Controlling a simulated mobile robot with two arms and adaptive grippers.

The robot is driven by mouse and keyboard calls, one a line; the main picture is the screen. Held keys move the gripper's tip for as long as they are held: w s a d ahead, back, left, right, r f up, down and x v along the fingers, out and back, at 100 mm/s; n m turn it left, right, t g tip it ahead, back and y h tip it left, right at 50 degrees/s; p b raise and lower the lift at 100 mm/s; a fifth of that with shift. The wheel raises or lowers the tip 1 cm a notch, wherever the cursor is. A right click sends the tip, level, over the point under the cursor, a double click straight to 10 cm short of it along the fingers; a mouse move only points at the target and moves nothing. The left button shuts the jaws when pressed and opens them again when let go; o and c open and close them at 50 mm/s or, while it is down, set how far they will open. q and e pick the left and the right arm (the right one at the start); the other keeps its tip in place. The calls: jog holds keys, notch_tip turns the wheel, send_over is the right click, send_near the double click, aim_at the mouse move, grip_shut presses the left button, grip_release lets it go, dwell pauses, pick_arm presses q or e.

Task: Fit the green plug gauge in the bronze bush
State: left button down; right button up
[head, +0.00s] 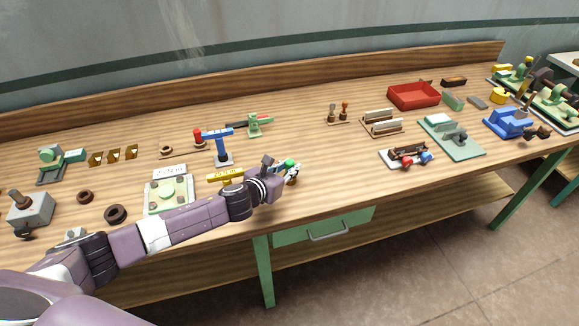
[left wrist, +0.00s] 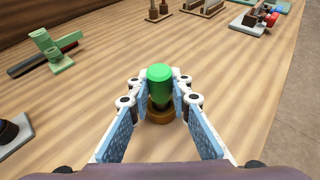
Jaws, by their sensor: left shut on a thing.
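The green plug gauge (left wrist: 160,80) stands between the fingertips of my left gripper (left wrist: 159,88), which is shut on it. In the head view the green top of the gauge (head: 290,163) shows at the end of my left arm. The bronze bush (left wrist: 159,114) is at the lower end of the gauge, between the fingers; a bit of it shows in the head view (head: 291,181). The gauge looks upright and in line with the bush. I cannot tell how deep it sits, as the fingers and gauge hide the bore. My right gripper is out of view.
A yellow block (head: 226,174) and a blue stand (head: 219,148) are left of the gripper. A green fixture (head: 254,125) stands behind it. A small rack with red and blue knobs (head: 407,157) is to the right. Bare wood lies between.

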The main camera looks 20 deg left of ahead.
pick_arm(q)
jog(key=shift+f+b, duration=0.5)
jog(key=shift+f, duration=0.4)
jog(key=c, duration=1.7)
grip_release()
jog(key=v, duration=1.2)
jog(key=shift+s, duration=0.1)
